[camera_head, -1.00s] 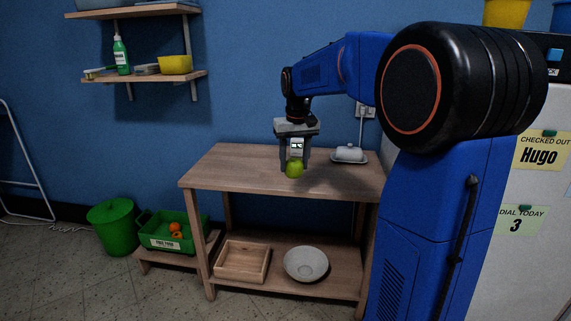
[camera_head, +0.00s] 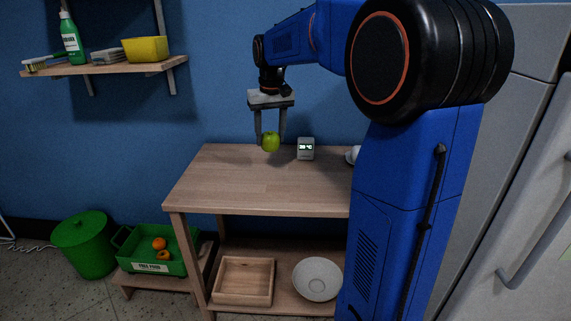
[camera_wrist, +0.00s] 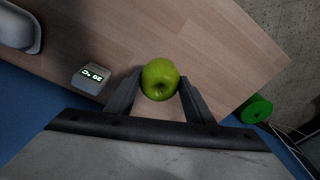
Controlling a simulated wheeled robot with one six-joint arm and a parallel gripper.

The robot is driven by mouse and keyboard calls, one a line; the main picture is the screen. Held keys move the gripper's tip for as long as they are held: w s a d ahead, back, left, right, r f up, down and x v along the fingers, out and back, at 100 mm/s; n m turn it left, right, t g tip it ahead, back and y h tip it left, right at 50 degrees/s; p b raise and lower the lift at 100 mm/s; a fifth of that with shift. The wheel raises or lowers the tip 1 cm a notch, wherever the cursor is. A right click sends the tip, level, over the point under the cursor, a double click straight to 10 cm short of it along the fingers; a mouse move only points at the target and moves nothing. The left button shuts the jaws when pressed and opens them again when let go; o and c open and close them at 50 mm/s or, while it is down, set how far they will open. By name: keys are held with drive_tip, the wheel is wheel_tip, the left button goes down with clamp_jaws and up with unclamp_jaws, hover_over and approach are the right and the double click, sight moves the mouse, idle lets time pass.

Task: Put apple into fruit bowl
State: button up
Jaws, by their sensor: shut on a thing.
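A green apple (camera_head: 271,142) is held between the fingers of my gripper (camera_head: 270,138), above the back part of the wooden table. In the wrist view the apple (camera_wrist: 160,79) sits between the two fingertips, with the table top below it. A pale grey round bowl (camera_head: 318,279) stands empty on the table's lower shelf, below and to the right of my gripper. The bowl does not show in the wrist view.
The table top (camera_head: 255,185) is mostly bare, with a small digital display (camera_head: 306,149) at its back. A wooden tray (camera_head: 244,281) stands left of the bowl. A green crate (camera_head: 180,258) holds orange fruit beside a green bin (camera_head: 85,246). A wall shelf (camera_head: 110,68) hangs upper left.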

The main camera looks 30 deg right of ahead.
drive_tip(key=shift+w+f, duration=0.2)
drive_tip(key=shift+f, duration=4.75)
drive_tip(key=o, duration=1.2)
drive_tip(key=shift+f, duration=0.1)
drive_tip(key=shift+c, duration=0.2)
drive_tip(key=r, duration=0.4)
drive_tip(key=s+r, duration=0.1)
drive_tip(key=r, duration=0.7)
drive_tip(key=shift+s+a+r, duration=0.1)
drive_tip(key=shift+s+a, duration=0.05)
drive_tip(key=shift+s, duration=0.1)
